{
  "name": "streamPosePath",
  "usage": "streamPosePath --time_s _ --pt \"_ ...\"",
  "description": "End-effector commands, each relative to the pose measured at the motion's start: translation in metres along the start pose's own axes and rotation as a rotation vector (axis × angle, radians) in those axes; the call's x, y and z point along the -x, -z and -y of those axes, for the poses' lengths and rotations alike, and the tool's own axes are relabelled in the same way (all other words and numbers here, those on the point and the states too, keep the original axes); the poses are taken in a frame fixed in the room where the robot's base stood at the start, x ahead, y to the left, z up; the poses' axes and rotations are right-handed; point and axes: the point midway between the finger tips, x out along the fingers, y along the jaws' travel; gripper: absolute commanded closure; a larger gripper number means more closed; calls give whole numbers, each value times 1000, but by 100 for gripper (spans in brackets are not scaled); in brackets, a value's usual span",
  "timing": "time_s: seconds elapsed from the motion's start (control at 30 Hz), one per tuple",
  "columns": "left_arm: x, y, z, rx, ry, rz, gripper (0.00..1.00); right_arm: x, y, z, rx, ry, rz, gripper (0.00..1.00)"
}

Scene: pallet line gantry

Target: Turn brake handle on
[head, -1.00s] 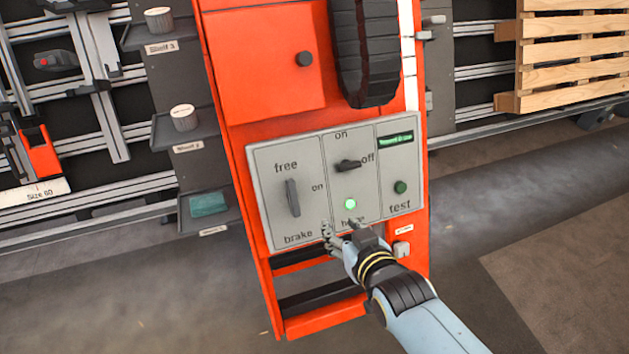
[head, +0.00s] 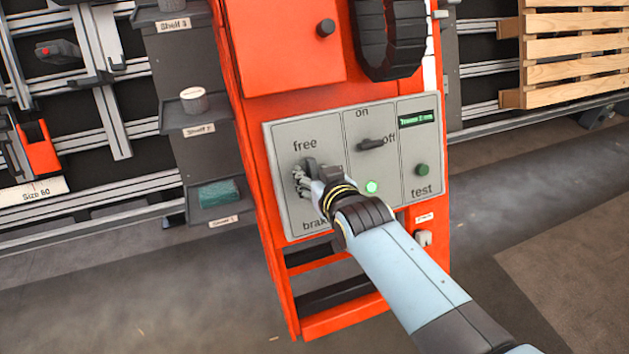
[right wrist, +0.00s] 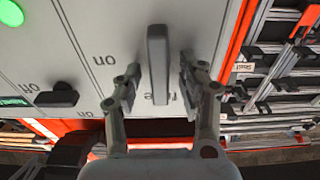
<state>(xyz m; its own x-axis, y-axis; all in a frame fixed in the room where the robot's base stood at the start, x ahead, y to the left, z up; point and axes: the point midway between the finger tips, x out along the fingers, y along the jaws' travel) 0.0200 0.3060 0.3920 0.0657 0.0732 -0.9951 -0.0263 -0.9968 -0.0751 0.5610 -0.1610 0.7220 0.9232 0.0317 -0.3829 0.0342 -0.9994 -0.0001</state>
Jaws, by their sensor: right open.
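The brake handle (right wrist: 158,65) is a dark grey bar on the left section of the grey control panel (head: 408,205). It stands upright in line with the "free" label, and the "on" label is off to its side. My right gripper (head: 304,180) is over the handle and hides most of it in the head view. In the right wrist view the open fingers (right wrist: 158,78) stand on either side of the handle, with a gap visible on each side. My left gripper is not in view.
A second switch (head: 371,145) sits between "on" and "off". A lit green lamp (head: 371,187) and a green test button (head: 422,169) are near my right arm. The panel is on an orange cabinet (head: 255,60). Shelves (head: 213,195) stand left and a wooden pallet (head: 575,55) right.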

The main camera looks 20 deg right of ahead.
Motion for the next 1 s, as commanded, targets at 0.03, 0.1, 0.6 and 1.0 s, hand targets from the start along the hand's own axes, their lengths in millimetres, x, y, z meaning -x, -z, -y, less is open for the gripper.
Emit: streamPosePath --time_s 0.03,0.1,0.6,1.0 --pt "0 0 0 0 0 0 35 0 0 0 0 0 0 60" --pt "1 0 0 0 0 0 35 0 1 0 0 0 0 60" --pt "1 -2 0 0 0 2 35 0 0 0 0 0 0 100" --pt "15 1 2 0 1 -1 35 1 3 0 83 8 1 100"
